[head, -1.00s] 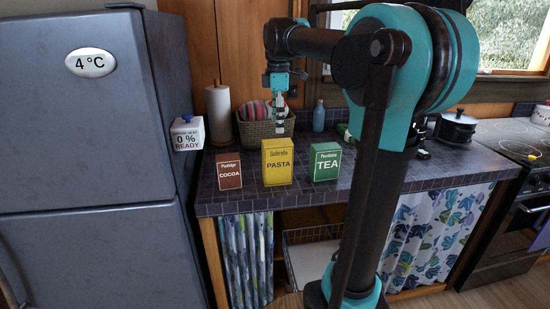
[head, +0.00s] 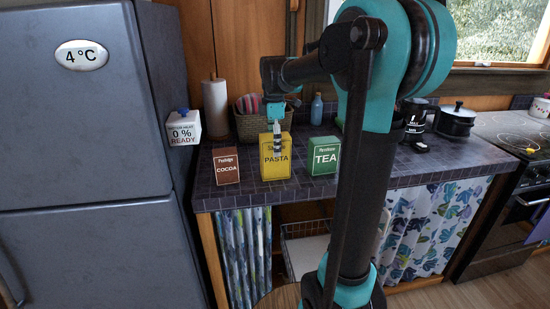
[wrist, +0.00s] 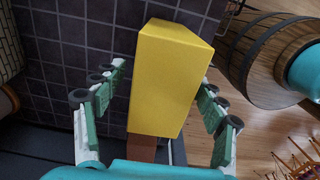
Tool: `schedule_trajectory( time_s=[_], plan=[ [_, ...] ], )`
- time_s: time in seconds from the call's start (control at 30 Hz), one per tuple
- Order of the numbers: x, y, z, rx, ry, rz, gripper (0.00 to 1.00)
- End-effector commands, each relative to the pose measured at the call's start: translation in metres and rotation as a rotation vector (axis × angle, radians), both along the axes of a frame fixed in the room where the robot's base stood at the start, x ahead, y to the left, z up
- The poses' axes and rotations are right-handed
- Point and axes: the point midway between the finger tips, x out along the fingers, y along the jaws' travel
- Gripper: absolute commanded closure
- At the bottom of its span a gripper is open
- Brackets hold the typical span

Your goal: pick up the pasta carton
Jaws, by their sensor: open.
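The yellow pasta carton (head: 275,164) stands upright on the dark tiled counter, between the brown cocoa carton (head: 226,167) and the green tea carton (head: 323,157). My gripper (head: 277,143) points down at the pasta carton and covers part of its front in the head view. In the wrist view the pasta carton (wrist: 168,80) lies between the two fingers of my open gripper (wrist: 158,105). A gap shows between the left finger and the carton; the right finger is close to it, and I cannot tell if it touches.
Behind the cartons stand a basket (head: 251,125), a paper roll (head: 215,108) and a blue bottle (head: 317,107). The fridge (head: 80,150) is at the left. A black pot (head: 457,121) stands further right. The counter (head: 208,197) is clear in front of the cartons.

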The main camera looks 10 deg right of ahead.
Motion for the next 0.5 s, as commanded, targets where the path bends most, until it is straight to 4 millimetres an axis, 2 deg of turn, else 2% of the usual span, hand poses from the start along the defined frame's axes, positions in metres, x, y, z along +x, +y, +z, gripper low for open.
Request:
schedule_trajectory(
  time_s=[0.3, 0.5],
  plan=[
    [-0.001, -0.003, -0.042, 0.0, 0.0, 0.0, 0.28],
    [-0.001, -0.003, -0.049, 0.0, 0.0, 0.0, 0.28]
  ],
)
